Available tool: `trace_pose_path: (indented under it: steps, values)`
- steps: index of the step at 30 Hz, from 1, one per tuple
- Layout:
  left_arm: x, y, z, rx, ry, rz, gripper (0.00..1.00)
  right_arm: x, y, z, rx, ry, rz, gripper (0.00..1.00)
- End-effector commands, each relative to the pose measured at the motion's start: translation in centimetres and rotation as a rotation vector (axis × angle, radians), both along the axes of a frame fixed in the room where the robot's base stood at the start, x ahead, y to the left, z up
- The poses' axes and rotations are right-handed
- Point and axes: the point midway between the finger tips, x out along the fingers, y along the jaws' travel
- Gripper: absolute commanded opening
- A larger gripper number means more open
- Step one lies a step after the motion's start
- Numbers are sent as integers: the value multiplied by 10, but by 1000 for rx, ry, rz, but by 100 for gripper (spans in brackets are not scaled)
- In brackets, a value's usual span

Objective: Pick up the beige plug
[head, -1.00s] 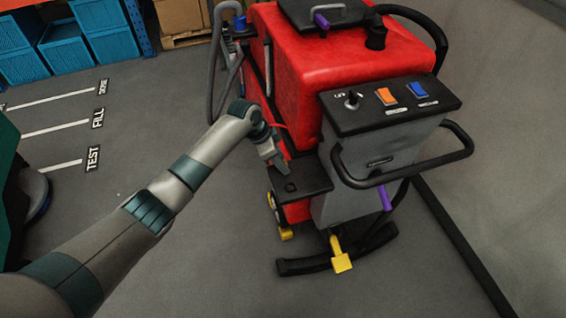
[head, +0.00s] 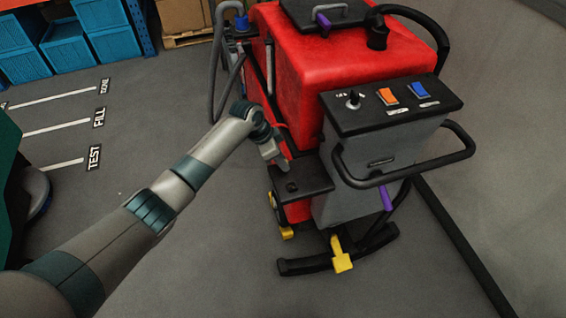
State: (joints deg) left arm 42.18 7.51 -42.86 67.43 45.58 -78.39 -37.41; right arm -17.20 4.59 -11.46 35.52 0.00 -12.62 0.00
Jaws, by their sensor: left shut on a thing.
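My left gripper (head: 281,165) is at the left side of the red scrubber machine (head: 340,65), just above the back part of its black side shelf (head: 303,181). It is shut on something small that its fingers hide. I cannot make out a beige plug in this view. A small dark round spot shows on top of the shelf, just in front of the gripper. My right gripper is out of view.
The grey rear console (head: 375,165) carries a black panel with orange and blue switches, and a black handle loop (head: 470,150). A yellow pedal (head: 341,260) sits low at the rear. Blue crates (head: 68,45) stand at the back left.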

Motion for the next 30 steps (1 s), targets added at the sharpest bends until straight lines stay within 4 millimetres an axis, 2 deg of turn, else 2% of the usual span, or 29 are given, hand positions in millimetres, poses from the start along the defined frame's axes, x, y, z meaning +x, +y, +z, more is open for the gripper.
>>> trace_pose_path:
  steps: [8,14,30]
  values:
    - [1,0,12,-1,-2,-1,0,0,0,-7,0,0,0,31]
    - [1,0,41,0,-6,-2,0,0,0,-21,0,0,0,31]
    - [-72,-63,96,-2,-2,-4,0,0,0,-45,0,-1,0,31]
